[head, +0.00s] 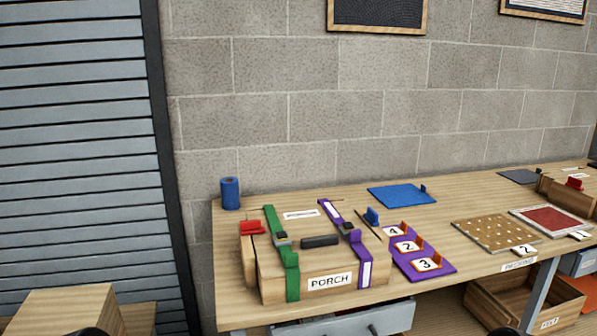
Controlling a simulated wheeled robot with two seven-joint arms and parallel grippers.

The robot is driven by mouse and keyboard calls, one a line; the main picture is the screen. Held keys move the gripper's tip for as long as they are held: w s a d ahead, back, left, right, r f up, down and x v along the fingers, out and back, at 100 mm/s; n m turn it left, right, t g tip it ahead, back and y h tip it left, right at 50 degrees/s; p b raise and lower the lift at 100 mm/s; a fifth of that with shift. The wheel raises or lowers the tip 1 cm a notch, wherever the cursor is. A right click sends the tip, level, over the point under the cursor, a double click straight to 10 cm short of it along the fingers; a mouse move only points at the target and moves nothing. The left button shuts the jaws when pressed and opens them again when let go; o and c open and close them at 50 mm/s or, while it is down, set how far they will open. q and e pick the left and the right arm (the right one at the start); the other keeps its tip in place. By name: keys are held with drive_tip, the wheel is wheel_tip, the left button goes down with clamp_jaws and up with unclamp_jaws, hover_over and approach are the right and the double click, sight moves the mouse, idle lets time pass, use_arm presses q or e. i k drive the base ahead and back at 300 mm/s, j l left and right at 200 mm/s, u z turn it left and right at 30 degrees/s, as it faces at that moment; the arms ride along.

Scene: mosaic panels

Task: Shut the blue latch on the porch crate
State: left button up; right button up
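The porch crate (322,267) is a wooden box with a closed lid and a PORCH label, standing at the left part of the bench. A green strap (291,272) and a purple strap (365,262) run over it, each with a dark buckle. The small blue latch (372,216) stands up at the crate's right end, beside a thin dark edge. Its lower part and catch are too small or hidden to tell. A red latch (253,228) sits at the left end. Neither of my grippers shows clearly; only dark rounded bits appear at the bottom edge.
A purple board (433,272) with numbered tags lies close to the crate's right. A blue plate (398,194) lies behind it, and a blue cylinder (230,193) stands at back left. Dotted (492,235) and red (551,220) panels lie further right. A grey drawer (350,322) is below.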

sight(371, 216)
drive_tip(key=l+u, duration=0.2)
drive_tip(key=u, duration=0.55)
drive_tip(key=l+u, duration=0.3)
drive_tip(key=l, duration=0.25)
drive_tip(key=k+l+u, duration=0.1)
drive_tip(key=l+u, duration=0.2)
drive_tip(key=l, duration=0.25)
drive_tip(key=k+l+u, duration=0.1)
drive_tip(key=l+u, duration=0.2)
drive_tip(key=l, duration=0.25)
drive_tip(key=k+l, duration=0.1)
drive_tip(key=l, duration=0.2)
drive_tip(key=k+l, duration=0.1)
drive_tip(key=l, duration=0.25)
drive_tip(key=k+l, duration=0.1)
drive_tip(key=l, duration=0.2)
drive_tip(key=k+l, duration=0.1)
drive_tip(key=l, duration=0.25)
drive_tip(key=u, duration=0.05)
